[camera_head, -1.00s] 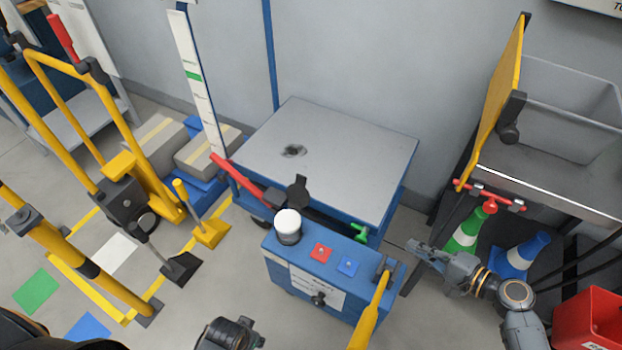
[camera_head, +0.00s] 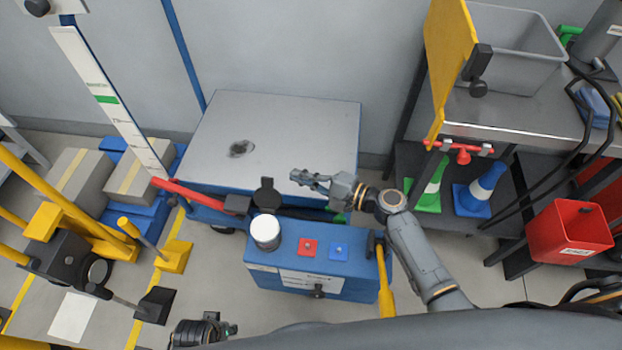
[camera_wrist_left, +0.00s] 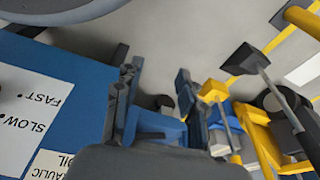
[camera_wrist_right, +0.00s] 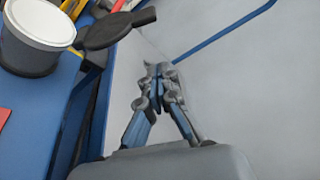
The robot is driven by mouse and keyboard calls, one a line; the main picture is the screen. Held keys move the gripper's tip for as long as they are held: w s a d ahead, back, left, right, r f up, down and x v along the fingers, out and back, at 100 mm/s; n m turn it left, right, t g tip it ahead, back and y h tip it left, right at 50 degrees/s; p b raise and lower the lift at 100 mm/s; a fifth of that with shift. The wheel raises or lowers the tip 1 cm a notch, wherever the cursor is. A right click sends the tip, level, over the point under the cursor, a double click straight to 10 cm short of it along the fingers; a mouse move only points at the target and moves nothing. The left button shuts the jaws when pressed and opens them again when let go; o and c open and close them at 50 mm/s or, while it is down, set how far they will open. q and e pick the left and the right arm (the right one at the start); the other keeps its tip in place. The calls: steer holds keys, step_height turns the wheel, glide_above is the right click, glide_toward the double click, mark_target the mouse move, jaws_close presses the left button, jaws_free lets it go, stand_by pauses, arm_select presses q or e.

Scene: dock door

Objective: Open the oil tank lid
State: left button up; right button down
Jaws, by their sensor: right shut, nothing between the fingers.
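A blue oil unit (camera_head: 318,251) stands in front of a metal-topped cart. On its left top is a short dark cylinder with a white round top (camera_head: 265,229); this also shows in the right wrist view (camera_wrist_right: 38,22). Behind it is a black paddle-shaped flap (camera_head: 267,194), also in the right wrist view (camera_wrist_right: 105,30). I cannot tell which of these is the lid. My right gripper (camera_head: 301,178) is shut and empty, right of the flap and touching nothing visible. My left gripper (camera_wrist_left: 157,80) is open and empty, low beside the unit.
The unit bears red (camera_head: 308,247) and blue (camera_head: 338,250) buttons and a yellow lever (camera_head: 385,288). A red bar (camera_head: 190,193) points left from the cart (camera_head: 280,130). A steel table with a grey bin (camera_head: 510,50) stands right. Yellow rails and boxes fill the left.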

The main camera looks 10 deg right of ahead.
mark_target(268, 196)
arm_select(q)
steer(key=shift+s+a+f+p, duration=0.2)
steer(key=shift+s+f+p, duration=0.25)
steer(key=shift+f, duration=0.45)
steer(key=shift+s+a+f+p, duration=0.15)
steer(key=shift+s+f+p, duration=0.1)
steer(key=shift+s+f, duration=0.5)
arm_select(e)
steer(key=shift+s+a+r, duration=0.15)
steer(key=shift+a, duration=0.65)
steer(key=shift+s+a+r, duration=0.15)
steer(key=shift+a, duration=0.65)
steer(key=shift+s+a+r, duration=0.15)
steer(key=shift+a, duration=0.65)
arm_select(q)
steer(key=shift+w+f, duration=0.1)
steer(key=shift+w, duration=0.05)
